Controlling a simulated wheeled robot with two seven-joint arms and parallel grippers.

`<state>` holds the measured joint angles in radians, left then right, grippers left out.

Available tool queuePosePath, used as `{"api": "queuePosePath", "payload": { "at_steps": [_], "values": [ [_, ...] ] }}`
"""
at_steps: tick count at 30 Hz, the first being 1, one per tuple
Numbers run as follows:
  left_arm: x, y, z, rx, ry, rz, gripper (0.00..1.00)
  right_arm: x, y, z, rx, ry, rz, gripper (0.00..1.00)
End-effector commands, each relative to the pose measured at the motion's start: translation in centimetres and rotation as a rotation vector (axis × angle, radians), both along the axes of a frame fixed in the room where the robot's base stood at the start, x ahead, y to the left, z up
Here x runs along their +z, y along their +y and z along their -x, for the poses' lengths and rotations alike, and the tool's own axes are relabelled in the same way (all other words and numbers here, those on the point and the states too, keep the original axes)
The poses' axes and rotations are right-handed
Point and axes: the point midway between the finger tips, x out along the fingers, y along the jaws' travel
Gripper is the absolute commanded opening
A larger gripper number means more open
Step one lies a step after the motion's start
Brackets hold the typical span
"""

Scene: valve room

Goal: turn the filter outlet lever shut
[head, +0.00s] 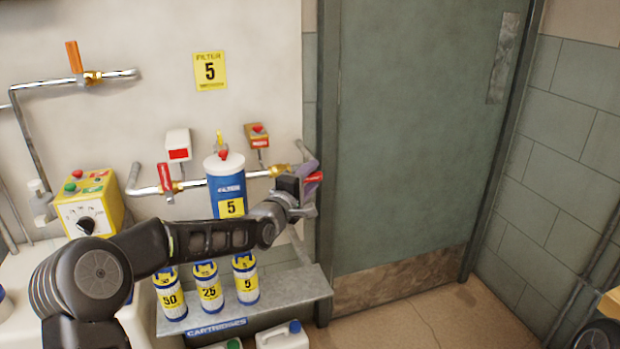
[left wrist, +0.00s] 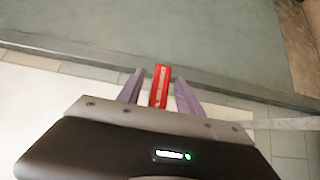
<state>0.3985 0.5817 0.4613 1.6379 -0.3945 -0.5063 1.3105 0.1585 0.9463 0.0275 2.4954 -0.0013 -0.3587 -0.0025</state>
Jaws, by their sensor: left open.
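The filter outlet lever (head: 315,177) is a red handle at the right end of the brass valve and pipe, right of the blue and white filter housing (head: 226,187) labelled 5. My left gripper (head: 308,180) is at this lever, with purple fingers open. In the left wrist view the red lever (left wrist: 160,88) lies between the two fingers of the left gripper (left wrist: 160,78), with small gaps to either side. The arm and gripper hide part of the lever and valve in the head view. My right gripper is not in view.
Another red lever (head: 165,178) stands on the pipe left of the filter. A yellow control box (head: 88,203) is at the left. Cartridges stand on a grey shelf (head: 295,290) below my arm. A green door (head: 415,140) is close on the right.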

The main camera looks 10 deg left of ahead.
Motion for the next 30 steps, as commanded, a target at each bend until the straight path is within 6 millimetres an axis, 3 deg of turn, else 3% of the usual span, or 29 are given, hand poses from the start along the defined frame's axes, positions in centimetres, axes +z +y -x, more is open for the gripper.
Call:
{"api": "queuePosePath", "payload": {
  "at_steps": [6,21,30],
  "values": [
    [-0.04,0.01,0.01,0.000,0.001,0.000,0.41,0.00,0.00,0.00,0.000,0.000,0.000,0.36],
    [-0.06,0.01,0.04,0.000,0.001,0.000,0.00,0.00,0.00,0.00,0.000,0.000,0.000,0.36],
    [-0.08,0.01,0.04,0.000,0.001,0.000,0.00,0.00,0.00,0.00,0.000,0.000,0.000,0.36]
  ]
}}
